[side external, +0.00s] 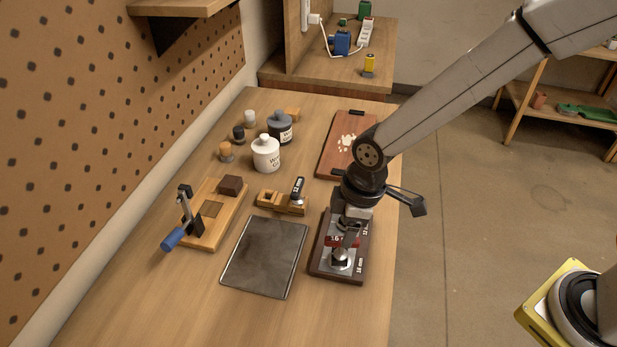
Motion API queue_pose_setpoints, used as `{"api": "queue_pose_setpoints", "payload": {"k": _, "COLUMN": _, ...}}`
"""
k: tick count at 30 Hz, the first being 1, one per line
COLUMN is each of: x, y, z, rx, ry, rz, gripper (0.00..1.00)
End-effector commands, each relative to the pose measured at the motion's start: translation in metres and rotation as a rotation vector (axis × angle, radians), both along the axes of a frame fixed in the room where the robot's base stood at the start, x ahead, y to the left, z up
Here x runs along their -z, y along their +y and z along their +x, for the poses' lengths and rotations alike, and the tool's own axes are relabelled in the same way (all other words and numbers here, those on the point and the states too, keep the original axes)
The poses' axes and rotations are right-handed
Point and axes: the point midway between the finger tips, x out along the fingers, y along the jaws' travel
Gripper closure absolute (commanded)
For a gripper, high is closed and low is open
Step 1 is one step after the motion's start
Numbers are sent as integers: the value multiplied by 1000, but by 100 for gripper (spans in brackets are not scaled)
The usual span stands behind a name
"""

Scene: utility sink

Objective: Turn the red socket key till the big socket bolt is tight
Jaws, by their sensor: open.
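The red socket key (333,240), marked 16, stands on the near part of a dark bolt board (322,266). Its silver socket end (341,263) is low over the board's 16 mm place. The big socket bolt is hidden under it. My gripper (346,241) points down at the key from above, with its open fingers at the red part. The fingers cover part of the key, and I cannot tell whether they touch it. A second key (298,188), black and marked 12 mm, stands in a small wooden holder to the left.
A dark flat plate (265,257) lies left of the bolt board. A wooden clamp fixture (222,225) with a blue handle is further left. White (266,155) and grey (280,128) jars and a reddish cutting board (336,158) are behind. The table's right edge is close to the bolt board.

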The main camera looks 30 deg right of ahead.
Motion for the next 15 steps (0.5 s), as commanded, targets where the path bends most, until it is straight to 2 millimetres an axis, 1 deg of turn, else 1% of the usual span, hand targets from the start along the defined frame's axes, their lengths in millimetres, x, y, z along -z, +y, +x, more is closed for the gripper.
{"api": "queue_pose_setpoints", "payload": {"k": 9, "x": 33, "y": 4, "z": 3, "rx": 0, "ry": 1, "rz": 0, "gripper": 32}}
{"api": "queue_pose_setpoints", "payload": {"k": 15, "x": 51, "y": 6, "z": 4, "rx": 1, "ry": 1, "rz": -1, "gripper": 32}}
